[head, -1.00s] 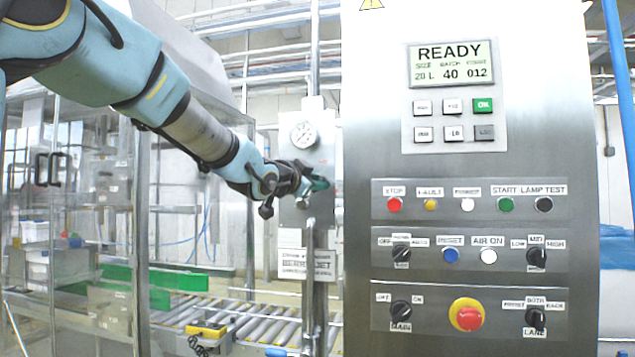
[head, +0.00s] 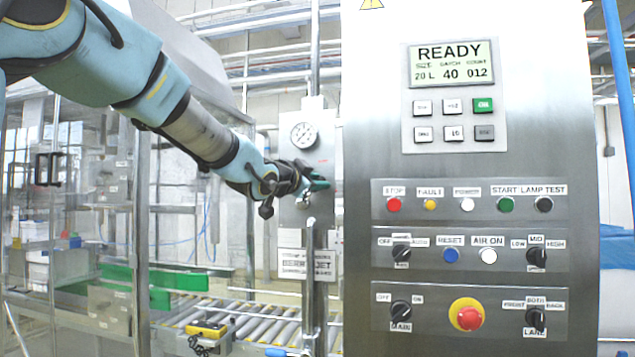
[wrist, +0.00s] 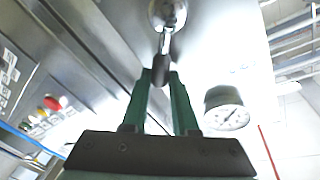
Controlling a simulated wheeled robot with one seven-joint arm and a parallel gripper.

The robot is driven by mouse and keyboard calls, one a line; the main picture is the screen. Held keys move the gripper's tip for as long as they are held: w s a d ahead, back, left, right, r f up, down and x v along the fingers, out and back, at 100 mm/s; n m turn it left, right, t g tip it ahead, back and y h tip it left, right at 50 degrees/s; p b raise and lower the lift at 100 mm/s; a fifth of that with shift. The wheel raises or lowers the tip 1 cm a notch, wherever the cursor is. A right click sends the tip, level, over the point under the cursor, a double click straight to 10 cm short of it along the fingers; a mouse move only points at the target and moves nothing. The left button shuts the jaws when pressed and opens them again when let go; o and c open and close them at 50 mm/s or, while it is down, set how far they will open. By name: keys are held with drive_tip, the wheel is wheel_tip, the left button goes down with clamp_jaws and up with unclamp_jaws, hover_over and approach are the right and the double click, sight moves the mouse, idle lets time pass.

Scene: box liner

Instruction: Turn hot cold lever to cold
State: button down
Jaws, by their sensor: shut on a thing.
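The lever (wrist: 172,70) shows in the wrist view as a short chrome stem with a dark grip, hanging from a round chrome hub (wrist: 168,12). My gripper (wrist: 160,74) has its green fingers closed around the dark grip. In the head view my gripper (head: 318,183) is at the grey plate (head: 290,213) left of the control cabinet. There my gripper and wrist hide most of the lever. I cannot read any hot or cold marking in either view.
A round gauge (head: 303,135) sits on the plate just above my gripper; it also shows in the wrist view (wrist: 226,108). The steel control cabinet (head: 365,165) stands close on the right. A vertical pipe (head: 310,270) and a roller conveyor (head: 260,318) are below.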

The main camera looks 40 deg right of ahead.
drive_tip(key=shift+w, duration=0.1)
idle(0.3)
drive_tip(key=w+a+n+t+b, duration=0.2)
drive_tip(key=n+b, duration=0.4)
drive_tip(key=n, duration=0.3)
drive_tip(key=w+a+n+t+b, duration=0.2)
drive_tip(key=w+n+b, duration=0.3)
drive_tip(key=n, duration=0.4)
drive_tip(key=shift+w+a+f+t+h+b, duration=0.15)
drive_tip(key=shift+a+f+t+h+b, duration=0.15)
drive_tip(key=shift+a+t+h+b, duration=0.1)
drive_tip(key=shift+n, duration=0.3)
drive_tip(key=c, duration=0.7)
unclamp_jaws()
